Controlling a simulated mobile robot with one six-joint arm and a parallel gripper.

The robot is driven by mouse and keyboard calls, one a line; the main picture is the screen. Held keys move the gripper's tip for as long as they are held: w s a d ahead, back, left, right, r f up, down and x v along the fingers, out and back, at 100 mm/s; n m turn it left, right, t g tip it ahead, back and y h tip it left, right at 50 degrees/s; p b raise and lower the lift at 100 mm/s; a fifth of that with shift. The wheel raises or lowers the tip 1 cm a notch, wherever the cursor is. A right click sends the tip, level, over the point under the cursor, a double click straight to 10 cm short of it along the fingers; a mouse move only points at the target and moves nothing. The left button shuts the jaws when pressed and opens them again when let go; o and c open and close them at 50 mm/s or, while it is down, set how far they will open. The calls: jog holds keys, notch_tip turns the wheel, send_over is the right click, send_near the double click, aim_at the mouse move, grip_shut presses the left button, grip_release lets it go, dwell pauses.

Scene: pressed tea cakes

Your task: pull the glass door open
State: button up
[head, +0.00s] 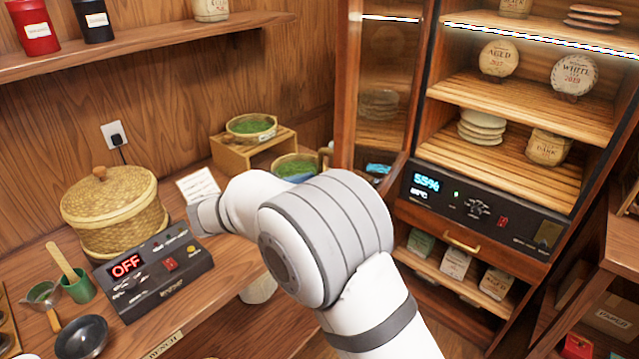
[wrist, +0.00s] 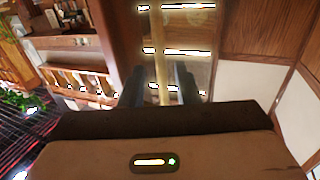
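The glass door (head: 385,85) has a reddish wooden frame and stands swung out at the left side of the lit cabinet, whose shelves show uncovered beside it. In the wrist view, a slim pale golden upright bar (wrist: 158,50), apparently the door's handle, runs in front of the glass. My gripper (wrist: 160,82) has its two dark fingers on either side of this bar, with a visible gap on each side; they look open around it. In the head view my white arm covers the middle, and the gripper is hidden behind it.
The cabinet holds tea cakes (head: 574,75) on slatted shelves above a control panel (head: 480,205). On the left counter stand a woven basket (head: 110,210), a box reading OFF (head: 150,270) and bowls of green leaves (head: 250,126). A wooden shelf unit stands close on the right.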

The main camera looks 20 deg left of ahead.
jog(key=v, duration=0.4)
jog(key=shift+s+a, duration=0.2)
jog(key=shift+s, duration=0.05)
